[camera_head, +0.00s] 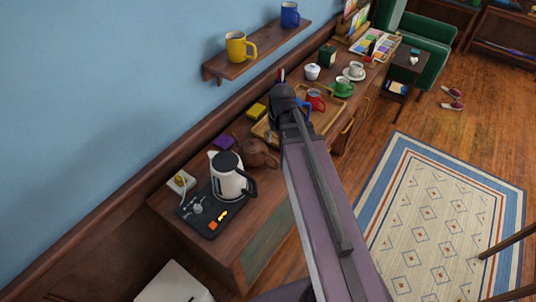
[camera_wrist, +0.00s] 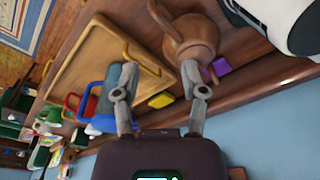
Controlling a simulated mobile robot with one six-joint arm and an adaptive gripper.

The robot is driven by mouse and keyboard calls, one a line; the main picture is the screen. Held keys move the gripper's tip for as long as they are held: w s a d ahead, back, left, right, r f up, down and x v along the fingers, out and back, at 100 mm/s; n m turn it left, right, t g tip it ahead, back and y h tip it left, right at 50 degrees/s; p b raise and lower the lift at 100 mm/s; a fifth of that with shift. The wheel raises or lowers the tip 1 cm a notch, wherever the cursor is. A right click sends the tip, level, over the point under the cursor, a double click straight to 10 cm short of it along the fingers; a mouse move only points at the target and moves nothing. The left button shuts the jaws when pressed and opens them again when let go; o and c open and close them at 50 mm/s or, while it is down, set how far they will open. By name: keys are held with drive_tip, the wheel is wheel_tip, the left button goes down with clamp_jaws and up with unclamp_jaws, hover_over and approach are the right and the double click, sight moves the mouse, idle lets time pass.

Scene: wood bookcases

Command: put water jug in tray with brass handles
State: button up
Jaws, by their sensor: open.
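A wooden tray (camera_head: 325,120) lies on the sideboard top, partly hidden by my arm; the wrist view shows its bare floor (camera_wrist: 100,52) and a raised handle (camera_wrist: 140,62). A grey-blue jug (camera_wrist: 114,80) with a blue handle, seemingly the water jug, overlaps the tray's edge area in the wrist view. Only its blue handle (camera_head: 306,105) shows in the head view. My gripper (camera_wrist: 158,72) is open and empty, fingers apart, with one finger in front of the jug; contact cannot be told. In the head view my gripper (camera_head: 284,98) hides most of the jug.
A red mug (camera_head: 316,99) is near the jug. A brown teapot (camera_head: 256,153) and white kettle (camera_head: 230,178) stand towards the near end. Yellow (camera_head: 256,111) and purple (camera_head: 223,142) blocks lie by the wall. A shelf (camera_head: 255,55) with mugs hangs above.

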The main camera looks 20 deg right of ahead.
drive_tip(key=s+a+g, duration=0.1)
drive_tip(key=s+a, duration=0.4)
drive_tip(key=s, duration=0.2)
drive_tip(key=shift+a, duration=0.15)
